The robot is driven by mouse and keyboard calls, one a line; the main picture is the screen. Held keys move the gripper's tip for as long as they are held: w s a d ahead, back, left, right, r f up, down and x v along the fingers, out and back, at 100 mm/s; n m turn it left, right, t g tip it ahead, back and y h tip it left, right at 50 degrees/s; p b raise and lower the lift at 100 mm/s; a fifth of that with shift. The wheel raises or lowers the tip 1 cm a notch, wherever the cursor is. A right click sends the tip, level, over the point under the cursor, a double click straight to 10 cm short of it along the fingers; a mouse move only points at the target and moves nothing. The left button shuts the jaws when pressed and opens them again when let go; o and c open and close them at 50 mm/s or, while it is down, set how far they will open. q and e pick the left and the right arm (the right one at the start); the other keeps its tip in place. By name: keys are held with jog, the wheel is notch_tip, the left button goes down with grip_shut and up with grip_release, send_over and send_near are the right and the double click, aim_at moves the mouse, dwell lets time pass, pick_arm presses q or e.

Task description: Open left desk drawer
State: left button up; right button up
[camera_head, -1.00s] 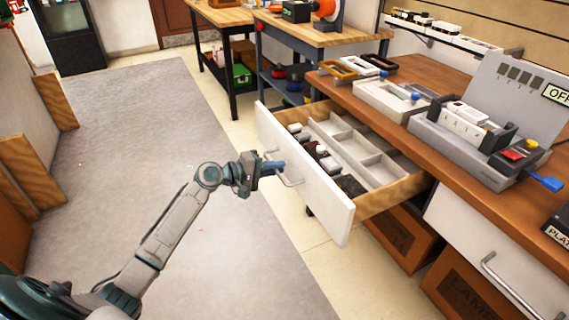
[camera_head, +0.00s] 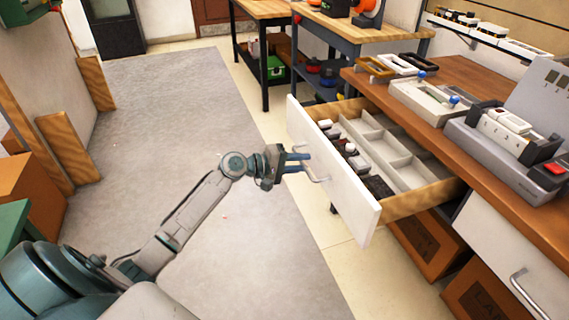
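The left desk drawer (camera_head: 347,192) has a white front and stands pulled out from under the wooden desk top. Its inside shows, with grey dividers and several small dark and white items. A metal bar handle (camera_head: 321,180) sits on the drawer front. My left gripper (camera_head: 304,162) is at the handle, on the outer side of the drawer front. Its two bluish fingers are spread apart with a gap between them, and nothing is clamped in them. Whether a fingertip still touches the handle I cannot tell. My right gripper is not in view.
The wooden desk (camera_head: 480,85) carries grey trays and devices. A second, closed white drawer (camera_head: 510,250) is at the lower right, with cardboard boxes (camera_head: 425,240) below. Workbenches stand behind. The grey floor mat (camera_head: 150,130) at left is clear; wooden boards lean on the left wall.

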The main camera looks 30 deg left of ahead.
pick_arm(q)
jog(key=v, duration=1)
dwell(0.3)
